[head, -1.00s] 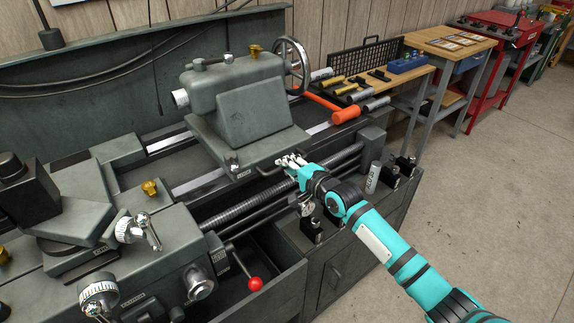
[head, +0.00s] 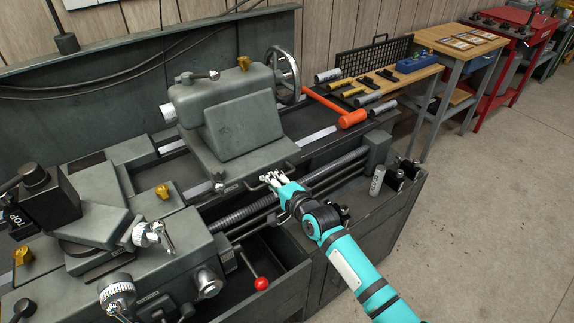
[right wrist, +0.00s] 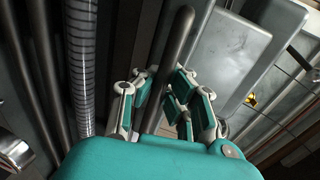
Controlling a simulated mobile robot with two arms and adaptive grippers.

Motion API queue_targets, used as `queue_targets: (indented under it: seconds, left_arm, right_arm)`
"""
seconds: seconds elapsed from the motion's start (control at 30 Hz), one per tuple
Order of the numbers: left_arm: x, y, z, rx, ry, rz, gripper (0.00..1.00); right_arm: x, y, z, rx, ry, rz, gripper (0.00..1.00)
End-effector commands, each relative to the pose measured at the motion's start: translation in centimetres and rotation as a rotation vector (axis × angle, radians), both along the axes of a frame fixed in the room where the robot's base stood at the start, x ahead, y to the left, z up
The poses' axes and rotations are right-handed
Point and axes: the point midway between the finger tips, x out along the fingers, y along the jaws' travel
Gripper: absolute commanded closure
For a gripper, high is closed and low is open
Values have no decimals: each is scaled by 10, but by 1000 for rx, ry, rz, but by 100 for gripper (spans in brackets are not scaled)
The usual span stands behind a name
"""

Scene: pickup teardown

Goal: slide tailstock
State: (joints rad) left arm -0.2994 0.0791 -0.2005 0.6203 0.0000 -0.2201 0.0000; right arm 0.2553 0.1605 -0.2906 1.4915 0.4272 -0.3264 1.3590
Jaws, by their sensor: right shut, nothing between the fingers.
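The tailstock (head: 235,125) is a grey-green casting on the lathe bed, with a handwheel (head: 286,75) at its right end and a brass knob (head: 244,63) on top. A bar handle (head: 252,186) runs along its front lower edge; a dark bar (right wrist: 176,50) fills the middle of the right wrist view. My right gripper (head: 272,178) is at the handle, its fingertips against or beside it; contact is hard to tell. It is shut and empty, with finger pads (right wrist: 158,105) on both sides of the bar's line. My left gripper is out of view.
Bare bed rail (head: 316,138) shows right of the tailstock. The carriage (head: 120,215) stands left. A lead screw (head: 235,212) and a red-knobbed lever (head: 261,284) are below. Open floor (head: 480,220) lies right.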

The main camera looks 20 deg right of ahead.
Motion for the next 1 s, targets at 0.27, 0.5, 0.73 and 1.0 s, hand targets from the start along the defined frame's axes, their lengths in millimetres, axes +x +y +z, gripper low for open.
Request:
queue_targets:
  seconds: [0.27, 0.5, 0.73, 1.0]
  left_arm:
    - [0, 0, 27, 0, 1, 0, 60]
    - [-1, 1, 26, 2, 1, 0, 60]
    - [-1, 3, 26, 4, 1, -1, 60]
    - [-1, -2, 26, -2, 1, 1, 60]
  right_arm:
    - [-25, 61, -4, 8, 21, 15, 100]
    - [-25, 61, -7, -1, 17, 7, 100]
    - [-23, 56, -6, -4, 12, 0, 89]
    - [-23, 59, -4, -1, 10, 4, 64]
